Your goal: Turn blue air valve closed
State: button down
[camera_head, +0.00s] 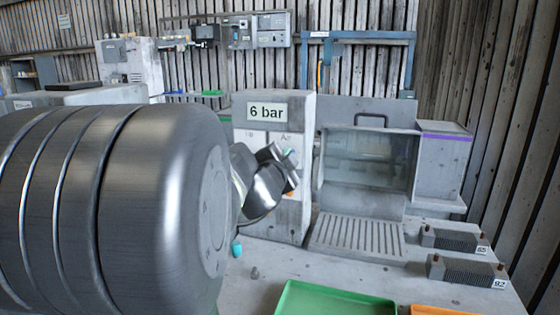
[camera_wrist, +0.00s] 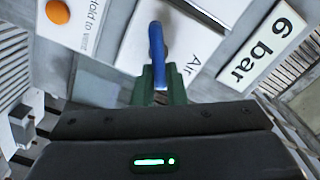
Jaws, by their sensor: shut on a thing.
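The blue air valve (camera_wrist: 157,52) shows in the wrist view as an upright blue handle in front of a white label reading "Air". My gripper (camera_wrist: 160,82) is shut on the lower part of the handle, its green fingers around it. In the head view my gripper (camera_head: 290,168) is at the front of the grey panel (camera_head: 299,222) under the "6 bar" sign (camera_head: 266,111). There the valve is mostly hidden behind my gripper, and its exact angle cannot be told.
An orange button (camera_wrist: 57,11) is beside the valve in the wrist view. A cabinet with a clear window (camera_head: 370,158) stands right of the panel. A green tray (camera_head: 335,300), an orange tray (camera_head: 440,310) and two finned blocks (camera_head: 455,240) are on the bench.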

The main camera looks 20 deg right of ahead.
jog(key=m+b, duration=0.1)
jog(key=m, duration=0.2)
jog(key=f+m+b, duration=0.1)
jog(key=m, duration=0.2)
jog(key=shift+s+d+m, duration=0.1)
jog(key=shift+d+m, duration=0.05)
jog(key=shift+m, duration=0.15)
jog(key=shift+b, duration=0.3)
jog(key=c, duration=1.5)
grip_release()
jog(key=shift+o, duration=0.2)
jog(key=p+v, duration=0.4)
jog(key=v, duration=0.9)
jog(key=shift+s+a, duration=0.3)
